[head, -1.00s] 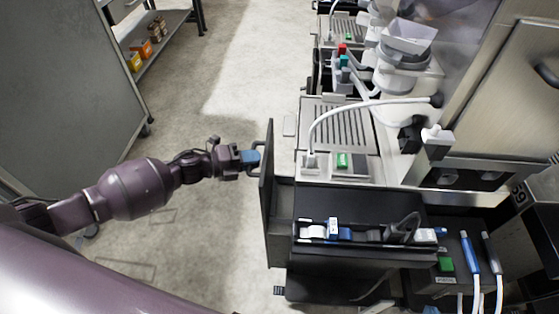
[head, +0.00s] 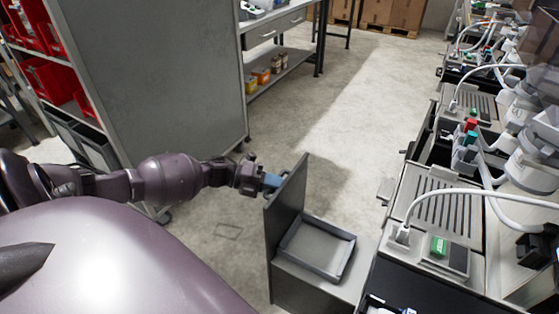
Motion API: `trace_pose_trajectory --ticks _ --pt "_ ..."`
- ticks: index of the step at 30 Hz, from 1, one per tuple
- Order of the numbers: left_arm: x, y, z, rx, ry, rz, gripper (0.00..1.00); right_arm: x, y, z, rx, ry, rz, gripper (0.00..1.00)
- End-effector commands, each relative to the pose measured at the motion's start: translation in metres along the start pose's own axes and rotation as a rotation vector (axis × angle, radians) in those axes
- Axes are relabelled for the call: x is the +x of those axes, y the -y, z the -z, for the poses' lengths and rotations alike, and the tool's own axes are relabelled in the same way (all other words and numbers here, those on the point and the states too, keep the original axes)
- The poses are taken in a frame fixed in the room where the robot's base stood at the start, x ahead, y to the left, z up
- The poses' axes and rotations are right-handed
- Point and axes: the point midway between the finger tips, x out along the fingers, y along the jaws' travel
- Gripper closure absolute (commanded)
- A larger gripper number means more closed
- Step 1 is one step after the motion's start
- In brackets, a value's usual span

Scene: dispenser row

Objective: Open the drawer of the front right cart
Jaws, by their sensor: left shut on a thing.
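The front right cart (head: 425,287) stands at the lower right, with a black top in front. Its drawer (head: 287,232) is pulled out to the left, with the tall dark front panel standing well away from the cart body. A shallow grey tray (head: 318,247) shows behind the panel and looks empty. My left gripper (head: 272,182) is at the panel's outer face, near its top edge, with blue fingertips shut on the drawer handle. The handle itself is mostly hidden by the fingers. My right gripper is not in view.
A row of dispensers with drip grates (head: 440,212) and white hoses runs along the right. A large grey cabinet (head: 140,80) and a shelf bench (head: 285,50) stand at the back left. The concrete floor (head: 340,130) between them is clear.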

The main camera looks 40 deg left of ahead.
Motion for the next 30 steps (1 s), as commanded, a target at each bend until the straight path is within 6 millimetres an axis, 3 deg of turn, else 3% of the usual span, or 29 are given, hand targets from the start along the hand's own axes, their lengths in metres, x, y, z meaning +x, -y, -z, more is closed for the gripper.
trace_pose_trajectory --ticks 5,6,8,20,30 --pt "0.0 0.0 -0.001 0.0 0.002 -0.001 1.0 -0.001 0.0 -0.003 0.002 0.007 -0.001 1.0" --pt "0.0 0.0 -0.001 0.0 0.002 -0.001 0.84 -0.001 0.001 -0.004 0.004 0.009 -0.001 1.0" --pt "0.0 0.0 0.0 0.0 0.002 -0.001 0.75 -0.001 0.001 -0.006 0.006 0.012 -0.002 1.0" --pt "-0.008 -0.001 0.0 0.0 0.001 -0.002 0.75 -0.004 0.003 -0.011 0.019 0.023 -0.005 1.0" --pt "-0.066 -0.001 0.0 -0.002 0.003 -0.004 0.75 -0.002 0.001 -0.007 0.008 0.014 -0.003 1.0"
